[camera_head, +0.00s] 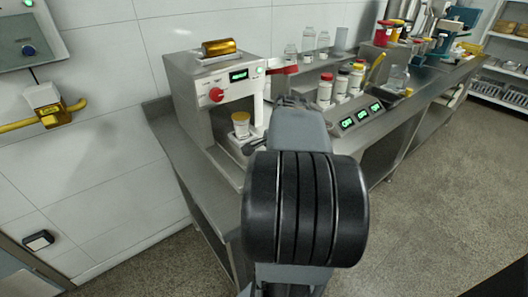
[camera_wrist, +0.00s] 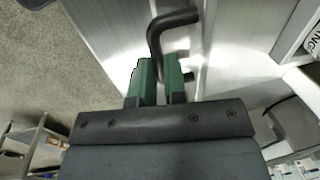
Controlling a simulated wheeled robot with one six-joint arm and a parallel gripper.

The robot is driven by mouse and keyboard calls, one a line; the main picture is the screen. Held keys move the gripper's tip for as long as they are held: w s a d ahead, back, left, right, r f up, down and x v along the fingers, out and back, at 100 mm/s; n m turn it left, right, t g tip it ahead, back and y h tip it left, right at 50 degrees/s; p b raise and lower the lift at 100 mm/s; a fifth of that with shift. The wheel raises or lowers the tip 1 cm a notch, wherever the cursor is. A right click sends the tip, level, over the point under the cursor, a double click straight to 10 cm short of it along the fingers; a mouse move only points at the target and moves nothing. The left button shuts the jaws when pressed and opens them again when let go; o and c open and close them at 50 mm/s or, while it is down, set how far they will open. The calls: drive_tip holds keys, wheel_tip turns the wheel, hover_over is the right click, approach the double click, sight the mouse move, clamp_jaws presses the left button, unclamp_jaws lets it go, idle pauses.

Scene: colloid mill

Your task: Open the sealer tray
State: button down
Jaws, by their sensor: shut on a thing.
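The sealer (camera_head: 190,95) is a grey and white machine with a red knob and a green display, on the steel bench. Its tray is low at the front opening, under a yellow-lidded cup (camera_head: 241,125). A black bent handle (camera_wrist: 172,24) shows in the wrist view, against a shiny steel surface. My gripper (camera_wrist: 159,75) has green fingers closed around the lower part of this handle. In the head view my arm hides the gripper and most of the tray's front, so how far the tray is out cannot be told.
The steel bench (camera_head: 185,160) runs to the back right. Several jars stand beside the sealer, behind a panel with green displays (camera_head: 361,117). A red lever (camera_head: 284,70) sticks out on the sealer's right. The floor (camera_head: 440,190) at right is clear.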

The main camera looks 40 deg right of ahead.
drive_tip(key=shift+s+a, duration=0.2)
drive_tip(key=shift+s, duration=1.45)
drive_tip(key=c, duration=1.2)
unclamp_jaws()
drive_tip(key=shift+o, duration=0.2)
wheel_tip(320, 180, up, 14)
drive_tip(key=s+p, duration=0.2)
drive_tip(key=shift+s+a+f+p, duration=0.15)
drive_tip(key=shift+p, duration=0.2)
